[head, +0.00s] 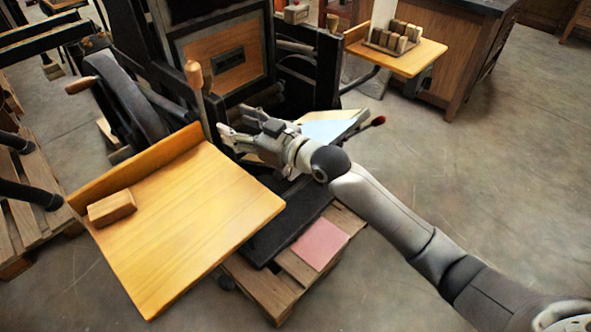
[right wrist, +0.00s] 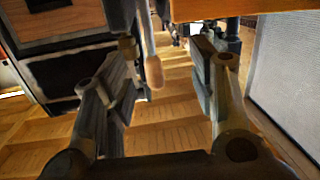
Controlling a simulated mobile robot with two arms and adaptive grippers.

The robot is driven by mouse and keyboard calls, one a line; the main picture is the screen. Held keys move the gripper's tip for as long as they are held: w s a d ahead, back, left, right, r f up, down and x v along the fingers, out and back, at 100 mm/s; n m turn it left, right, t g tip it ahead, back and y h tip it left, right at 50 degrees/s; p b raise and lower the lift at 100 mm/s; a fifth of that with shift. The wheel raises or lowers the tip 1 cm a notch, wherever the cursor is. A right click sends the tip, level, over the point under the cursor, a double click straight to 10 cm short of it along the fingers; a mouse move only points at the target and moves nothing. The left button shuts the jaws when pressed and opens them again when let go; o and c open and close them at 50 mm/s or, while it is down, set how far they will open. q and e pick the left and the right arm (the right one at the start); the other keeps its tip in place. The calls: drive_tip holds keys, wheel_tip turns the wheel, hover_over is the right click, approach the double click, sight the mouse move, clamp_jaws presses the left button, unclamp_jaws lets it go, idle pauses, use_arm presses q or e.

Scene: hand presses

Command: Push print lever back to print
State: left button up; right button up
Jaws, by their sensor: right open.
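A lever with an upright wooden handle (head: 194,76) stands at the left front of the black press, just behind the wooden feed board. My right gripper (head: 224,136) is open and empty, low beside this lever's rod, to its right. In the right wrist view, a wooden handle (right wrist: 154,71) appears between my open fingers (right wrist: 162,78), nearer the left one; I cannot tell whether they touch. Another lever has a wooden handle (head: 81,85) sticking out at the press's left side. Which handle is the print lever is not marked. My left gripper is out of view.
The wooden feed board (head: 190,225) with a wooden block (head: 111,208) fills the front left. A pink sheet (head: 320,244) lies on the pallet below. A small wooden table (head: 421,62) holds several blocks. Floor at right is clear.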

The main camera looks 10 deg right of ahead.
drive_tip(key=f+b+v, duration=0.2)
drive_tip(key=b+v, duration=0.2)
drive_tip(key=v, duration=0.8)
drive_tip(key=w+d+f+m+t+h+p, duration=0.1)
drive_tip(key=w+d+f, duration=0.2)
drive_tip(key=f, duration=0.3)
drive_tip(key=shift+w+f+m+h, duration=0.2)
drive_tip(key=shift+w+m+h, duration=0.1)
drive_tip(key=shift+w, duration=0.15)
